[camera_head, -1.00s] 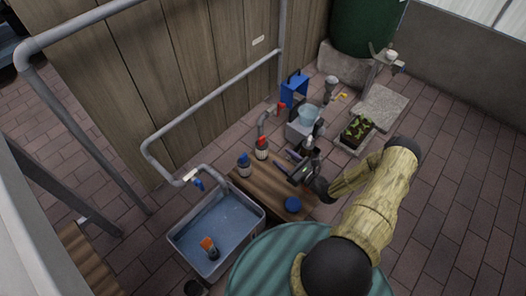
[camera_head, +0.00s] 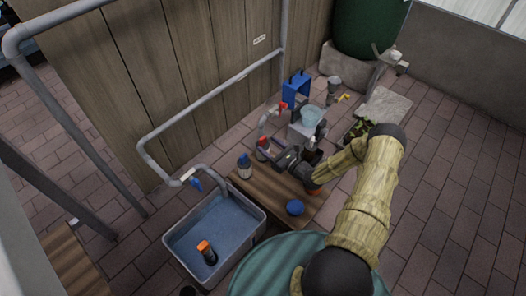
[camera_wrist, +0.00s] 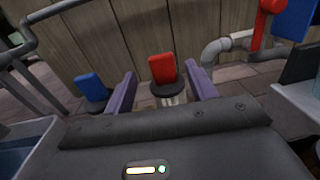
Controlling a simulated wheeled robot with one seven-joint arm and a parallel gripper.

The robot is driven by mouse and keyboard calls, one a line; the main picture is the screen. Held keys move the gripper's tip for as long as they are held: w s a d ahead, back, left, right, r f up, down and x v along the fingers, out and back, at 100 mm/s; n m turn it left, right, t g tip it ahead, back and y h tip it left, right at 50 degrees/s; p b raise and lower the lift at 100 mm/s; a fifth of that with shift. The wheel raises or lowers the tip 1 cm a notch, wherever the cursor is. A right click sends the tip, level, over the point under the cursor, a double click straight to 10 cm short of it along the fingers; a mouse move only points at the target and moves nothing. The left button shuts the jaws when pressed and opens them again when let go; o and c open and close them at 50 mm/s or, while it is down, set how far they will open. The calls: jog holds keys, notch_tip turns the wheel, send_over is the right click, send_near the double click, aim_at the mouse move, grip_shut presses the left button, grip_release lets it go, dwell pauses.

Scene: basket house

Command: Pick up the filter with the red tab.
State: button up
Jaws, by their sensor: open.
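The filter with the red tab (camera_head: 262,143) stands on the wooden bench, partly hidden by my gripper in the head view. In the wrist view its red tab (camera_wrist: 162,68), dark cap and part of its pale body show between the two purple fingers. My gripper (camera_wrist: 160,72) is open, with a finger to either side of the filter; I cannot tell whether either touches it. My gripper (camera_head: 275,156) reaches leftward over the bench in the head view. A filter with a blue tab (camera_head: 244,166) stands to the left, outside the left finger in the wrist view (camera_wrist: 90,84).
The wooden bench (camera_head: 262,192) also holds a round blue object (camera_head: 295,207). A water basin (camera_head: 235,238) with an orange-tabbed filter (camera_head: 207,251) lies left. A grey pipe with a red handle (camera_head: 283,106) and a blue frame (camera_head: 296,88) stand behind.

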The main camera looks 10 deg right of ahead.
aim_at(264, 141)
jog(key=b+x, duration=0.3)
jog(key=shift+w+f, duration=0.3)
jog(key=shift+w, duration=0.15)
jog(key=shift+w+a+r, duration=0.2)
jog(key=shift+w+a, duration=0.05)
jog(key=shift+w, duration=0.05)
jog(key=shift+c, duration=0.3)
grip_shut()
jog(key=shift+r, duration=0.1)
notch_tip(264, 141, up, 10)
jog(key=p, duration=0.6)
jog(key=shift+p, duration=0.4)
